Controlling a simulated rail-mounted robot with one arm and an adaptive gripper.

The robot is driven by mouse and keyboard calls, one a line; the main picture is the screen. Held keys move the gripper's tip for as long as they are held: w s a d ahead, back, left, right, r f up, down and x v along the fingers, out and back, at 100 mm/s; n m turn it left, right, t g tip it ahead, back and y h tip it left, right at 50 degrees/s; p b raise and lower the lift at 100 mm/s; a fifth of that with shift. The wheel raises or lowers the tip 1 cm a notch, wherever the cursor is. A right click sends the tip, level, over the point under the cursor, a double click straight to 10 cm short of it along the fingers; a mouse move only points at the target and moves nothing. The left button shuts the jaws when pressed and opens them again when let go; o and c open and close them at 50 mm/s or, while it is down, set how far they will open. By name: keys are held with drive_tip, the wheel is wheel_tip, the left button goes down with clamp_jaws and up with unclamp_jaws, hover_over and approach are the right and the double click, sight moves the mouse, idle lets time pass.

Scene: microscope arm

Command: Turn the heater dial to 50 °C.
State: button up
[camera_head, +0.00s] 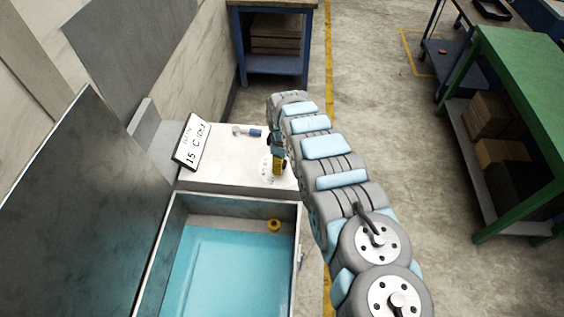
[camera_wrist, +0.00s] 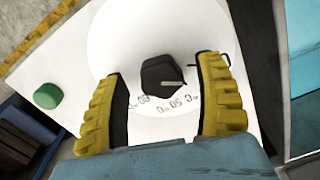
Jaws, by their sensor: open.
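The heater dial (camera_wrist: 160,72) is a dark, many-sided knob on a round white face in the wrist view. A short pale mark on it points to the right. Printed temperature figures curve below the dial, upside down; 60 and 50 seem readable, others are partly hidden. My gripper (camera_wrist: 163,68) is open, with one yellow ribbed finger on each side of the dial and visible gaps to both. In the head view my gripper (camera_head: 278,160) is over the white heater top (camera_head: 215,172), and hides the dial. A tilted display (camera_head: 193,144) there appears to read 15 C.
A green button (camera_wrist: 47,96) is left of the dial. A green table (camera_head: 525,75) stands right, beyond open floor.

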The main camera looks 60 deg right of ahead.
drive_tip(key=shift+a+f, duration=0.1)
drive_tip(key=shift+f, duration=0.15)
drive_tip(key=c, duration=1.2)
